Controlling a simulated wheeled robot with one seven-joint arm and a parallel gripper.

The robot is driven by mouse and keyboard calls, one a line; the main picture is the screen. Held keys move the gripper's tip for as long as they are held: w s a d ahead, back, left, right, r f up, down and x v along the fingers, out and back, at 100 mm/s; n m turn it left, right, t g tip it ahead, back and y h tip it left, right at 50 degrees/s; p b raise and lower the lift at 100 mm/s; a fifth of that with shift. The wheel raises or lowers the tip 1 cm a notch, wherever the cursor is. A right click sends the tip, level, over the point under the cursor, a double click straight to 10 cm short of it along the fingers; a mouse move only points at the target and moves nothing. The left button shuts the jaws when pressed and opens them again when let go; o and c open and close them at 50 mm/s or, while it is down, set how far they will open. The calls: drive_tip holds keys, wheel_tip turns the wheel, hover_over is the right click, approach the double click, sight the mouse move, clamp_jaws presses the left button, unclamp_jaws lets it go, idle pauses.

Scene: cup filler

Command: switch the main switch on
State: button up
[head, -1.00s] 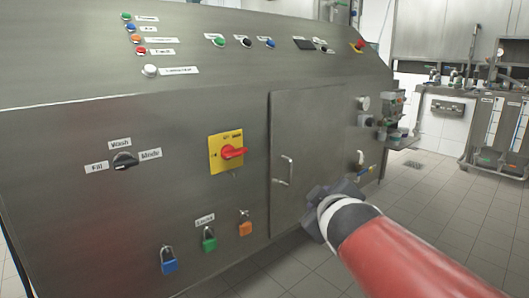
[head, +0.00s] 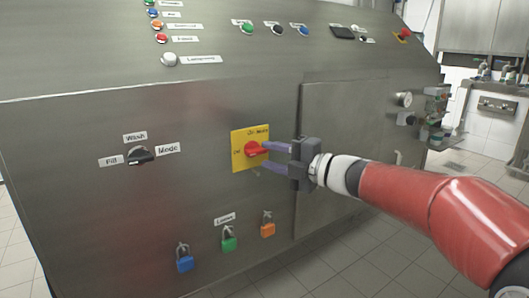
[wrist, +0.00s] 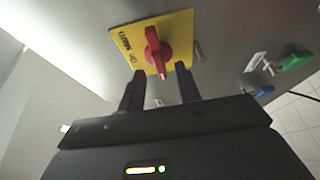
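The main switch is a red rotary knob (head: 257,149) on a yellow plate (head: 238,162) on the front of the steel machine. It also shows in the wrist view as a red knob (wrist: 157,52) on the yellow plate (wrist: 183,28). The knob's handle points to the right in the head view. My gripper (head: 270,157) is open just right of the knob, with its fingers pointing at the plate. In the wrist view the two fingers stand apart below the knob, one to each side. I cannot tell whether they touch it.
A black mode selector (head: 140,155) is left of the yellow plate. Blue (head: 185,264), green (head: 229,244) and orange (head: 268,229) padlocks hang below. A cabinet door (head: 335,150) is to the right, behind my gripper. Several coloured buttons sit on the upper panel.

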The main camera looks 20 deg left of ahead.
sight(260, 152)
drive_tip(key=shift+x, duration=1.65)
drive_tip(key=shift+c, duration=0.4)
clamp_jaws()
